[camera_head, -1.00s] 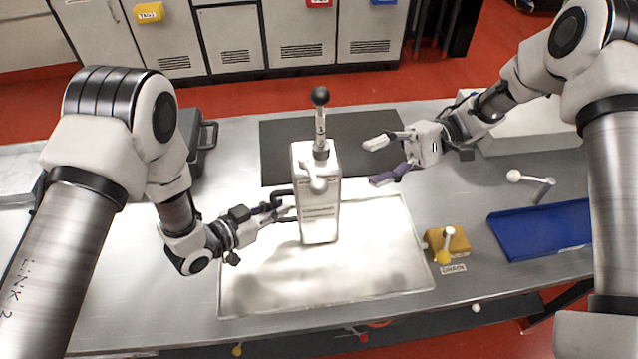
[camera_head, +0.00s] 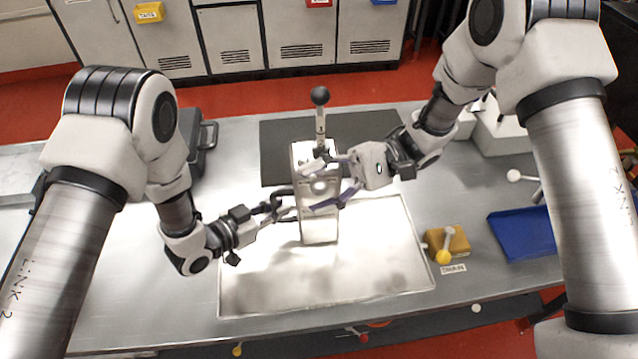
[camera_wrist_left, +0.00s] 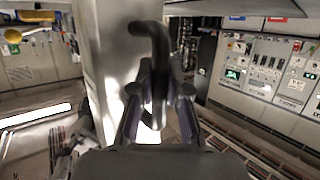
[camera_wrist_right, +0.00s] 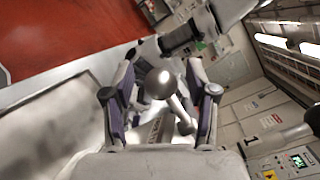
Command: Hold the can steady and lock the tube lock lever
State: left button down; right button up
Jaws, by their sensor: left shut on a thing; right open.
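The can (camera_head: 318,228) is a tall pale metal box standing upright on a bright panel in the middle of the bench. A tube with a black ball knob (camera_head: 320,96) rises from its top. A lever with a pale ball end (camera_head: 319,187) shows at its upper front. My left gripper (camera_head: 284,212) is shut on the can's dark side handle (camera_wrist_left: 158,65). My right gripper (camera_head: 318,188) is open at the can's upper front, its fingers on either side of the lever ball; the ball also shows between them in the right wrist view (camera_wrist_right: 160,84). Contact cannot be told.
A yellow drain valve block (camera_head: 448,243) and a blue tray (camera_head: 522,234) lie to the right. A black mat (camera_head: 375,130) lies behind the can. A dark case (camera_head: 196,140) stands at the back left. The bright panel's front part (camera_head: 330,285) is clear.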

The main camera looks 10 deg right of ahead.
jog(key=shift+c, duration=0.3)
grip_shut()
jog(key=n+g+h, duration=0.1)
jog(key=d+n+g+h, duration=0.1)
jog(key=g, duration=0.1)
jog(key=w+d+n+g+h, duration=0.1)
jog(key=n+g, duration=0.1)
jog(key=shift+d, duration=0.1)
jog(key=shift+o, duration=0.3)
grip_release()
jog(key=v, duration=0.7)
jog(key=shift+w+d, duration=0.15)
jog(key=shift+w, duration=0.05)
